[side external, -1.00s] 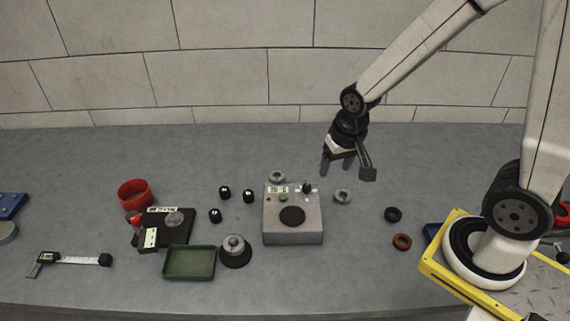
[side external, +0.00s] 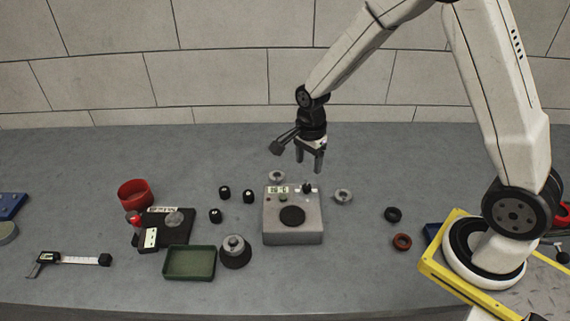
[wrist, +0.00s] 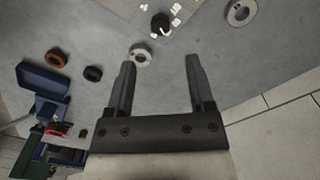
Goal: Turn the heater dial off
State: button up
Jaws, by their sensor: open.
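The heater is a grey box (side external: 292,233) with a round black plate on top, near the middle of the table. Its small black dial (side external: 307,188) stands at the back right of its top, beside a light display and a green button. In the wrist view the dial (wrist: 160,22) shows at the top, with white marks around it. My gripper (side external: 309,163) is open and empty, pointing down above and slightly behind the dial, apart from it. Its two fingers (wrist: 160,62) show spread in the wrist view. The dial's exact setting is too small to read.
Grey rings (side external: 277,177) and (side external: 343,195) lie close behind and right of the heater. Small black knobs (side external: 248,196), a green tray (side external: 190,262) and a red cup (side external: 135,193) are left. Black (side external: 393,214) and red-brown rings (side external: 402,241) lie right.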

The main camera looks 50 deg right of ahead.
aim_at(307, 185)
jog(key=shift+f, duration=0.1)
jog(key=shift+f, duration=3.8)
grip_shut()
